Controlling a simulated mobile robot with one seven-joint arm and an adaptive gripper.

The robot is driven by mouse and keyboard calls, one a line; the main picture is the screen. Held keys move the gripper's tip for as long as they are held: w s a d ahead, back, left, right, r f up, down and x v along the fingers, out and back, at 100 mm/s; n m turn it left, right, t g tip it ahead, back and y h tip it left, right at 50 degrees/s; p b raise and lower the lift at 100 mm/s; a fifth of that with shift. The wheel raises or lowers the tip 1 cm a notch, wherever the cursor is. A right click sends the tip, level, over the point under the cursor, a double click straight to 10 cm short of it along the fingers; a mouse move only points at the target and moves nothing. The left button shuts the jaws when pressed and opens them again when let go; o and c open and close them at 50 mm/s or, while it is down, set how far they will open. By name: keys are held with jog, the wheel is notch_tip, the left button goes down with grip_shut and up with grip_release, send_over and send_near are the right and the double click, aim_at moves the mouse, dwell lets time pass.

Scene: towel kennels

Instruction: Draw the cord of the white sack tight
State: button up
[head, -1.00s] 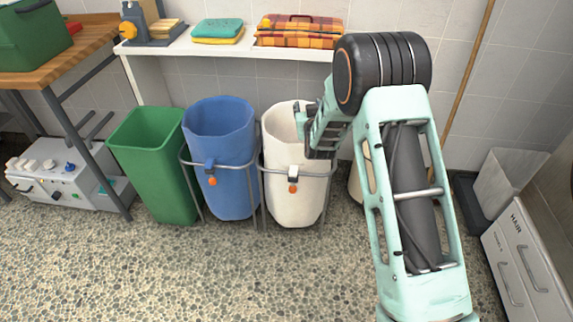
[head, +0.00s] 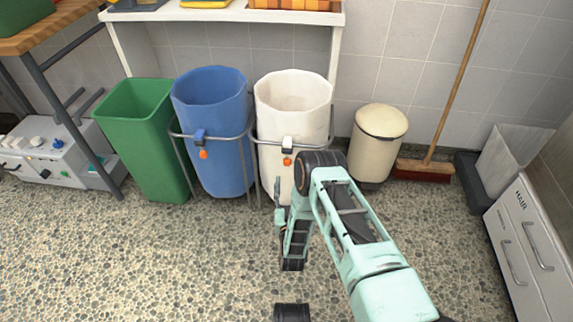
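The white sack (head: 272,105) hangs in a grey wire frame right of centre, with its mouth wide open and round. A pale cord lock (head: 287,143) sits on its front near the frame's rail, with an orange ball (head: 286,161) hanging under it. My arm bends in front of the sack and covers its lower right part. My gripper (head: 284,222) is below and in front of the sack, low over the floor and apart from the ball. Its fingers are small and partly hidden, so I cannot tell whether they are open.
A blue sack (head: 212,115) with its own orange ball hangs close on the left, beside a green bin (head: 146,140). A cream lidded bin (head: 378,145) and a broom (head: 425,168) stand to the right. A white shelf (head: 225,15) is above. The pebbled floor in front is open.

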aim_at(287, 165)
jog(key=w+b, duration=0.1)
jog(key=w, duration=0.2)
jog(key=w+b, duration=0.1)
jog(key=w, duration=0.3)
jog(key=w+a+b, duration=0.1)
jog(key=w, duration=0.2)
jog(key=shift+w+a, duration=0.1)
jog(key=shift+w, duration=0.2)
jog(key=shift+c, duration=0.7)
grip_shut()
